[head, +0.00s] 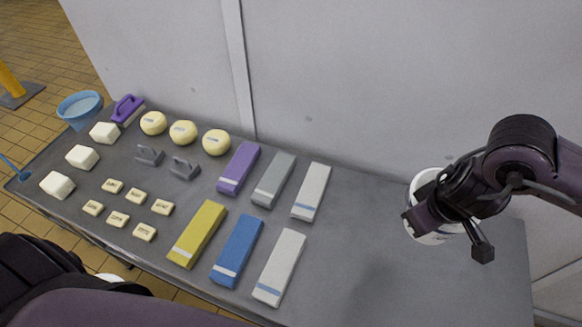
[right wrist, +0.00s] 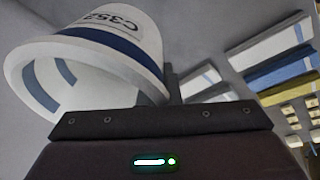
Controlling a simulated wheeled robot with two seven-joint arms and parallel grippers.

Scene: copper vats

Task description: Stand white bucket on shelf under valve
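The white bucket (head: 424,183) is at the right of the head view, over the right end of the grey table and partly hidden behind my right gripper (head: 428,216). In the right wrist view the bucket (right wrist: 110,55) shows a dark blue band, a label reading C352 and its open mouth, facing lower left in that picture. One dark finger (right wrist: 172,85) shows at its rim; the gripper appears shut on the bucket's wall, though the contact is mostly hidden. My left arm shows at the lower left; its gripper is out of view. I see no shelf or valve.
A pale wall (head: 340,80) is behind. The table's right part is clear.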

